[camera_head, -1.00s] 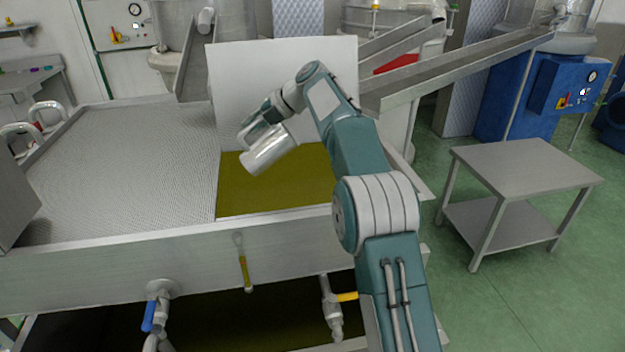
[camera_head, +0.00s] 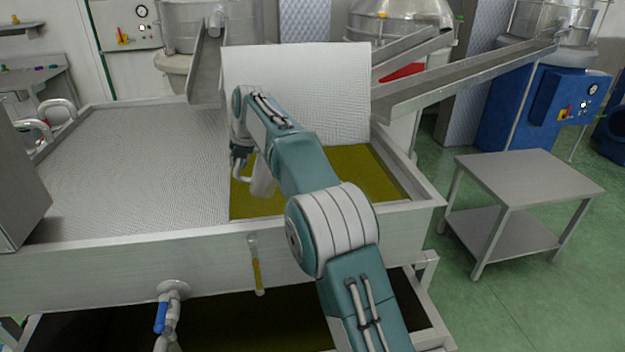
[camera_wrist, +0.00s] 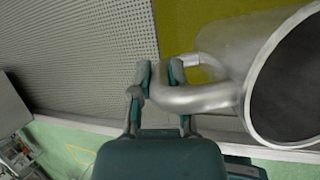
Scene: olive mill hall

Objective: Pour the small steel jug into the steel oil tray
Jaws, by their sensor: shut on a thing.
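The small steel jug (camera_head: 263,182) hangs over the open, oil-filled part of the tray, partly hidden behind my arm. In the wrist view the jug (camera_wrist: 232,48) shows at the right, its dark round mouth toward the camera; I see no stream leaving it. My gripper (camera_head: 242,155) is shut on the jug's handle, and its fingers also show in the wrist view (camera_wrist: 160,78). The steel oil tray (camera_head: 120,262) is a wide trough with olive-green oil (camera_head: 380,185) in its right part.
A perforated sheet (camera_head: 140,165) covers the tray's left part, and another panel (camera_head: 310,85) stands upright behind the oil. A steel chute (camera_head: 460,75) slopes in at the back right. A small steel table (camera_head: 525,175) stands empty at the right on the green floor.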

